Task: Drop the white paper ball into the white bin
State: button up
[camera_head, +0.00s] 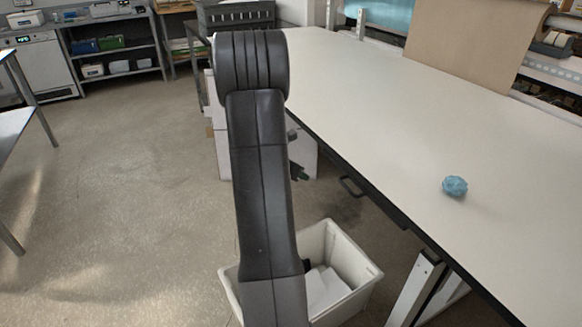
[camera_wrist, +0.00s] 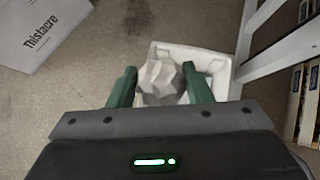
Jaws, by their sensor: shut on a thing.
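My gripper (camera_wrist: 161,76) is shut on the crumpled white paper ball (camera_wrist: 162,88), which sits between its two green fingers in the wrist view. The white bin (camera_wrist: 216,64) lies below and beyond the ball in that view, partly hidden by the ball and fingers. In the head view the bin (camera_head: 355,257) stands on the floor beside the table, with white sheets inside. My arm covers its left part. The ball does not show in the head view.
A light table (camera_head: 400,130) runs along the right, with a blue crumpled ball (camera_head: 454,186) on it. A printed white box (camera_wrist: 45,28) stands on the floor near the bin. A table leg (camera_head: 412,290) is right of the bin.

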jog(key=s+d+f+m+g+b, duration=0.1)
jog(key=s+f+m+g+b, duration=0.1)
jog(key=f+b, duration=0.7)
jog(key=s+d+f+m+g+h+b, duration=0.1)
jog(key=f+b, duration=0.7)
jog(key=f, duration=0.9)
jog(key=s+d+f+m+g+h+b, duration=0.1)
jog(key=s+f+m+g+b, duration=0.1)
jog(key=f+b, duration=0.7)
notch_tip(320, 180, down, 5)
jog(key=s+m, duration=0.1)
jog(key=m, duration=0.1)
jog(key=shift+s+d+m+g+b, duration=0.3)
jog(key=shift+s+d+m, duration=0.05)
jog(key=shift+m, duration=0.05)
jog(key=o, duration=1)
jog(key=shift+o, duration=0.2)
jog(key=shift+r, duration=0.15)
jog(key=p+v, duration=0.6)
jog(key=v, duration=0.7)
jog(key=shift+a, duration=0.4)
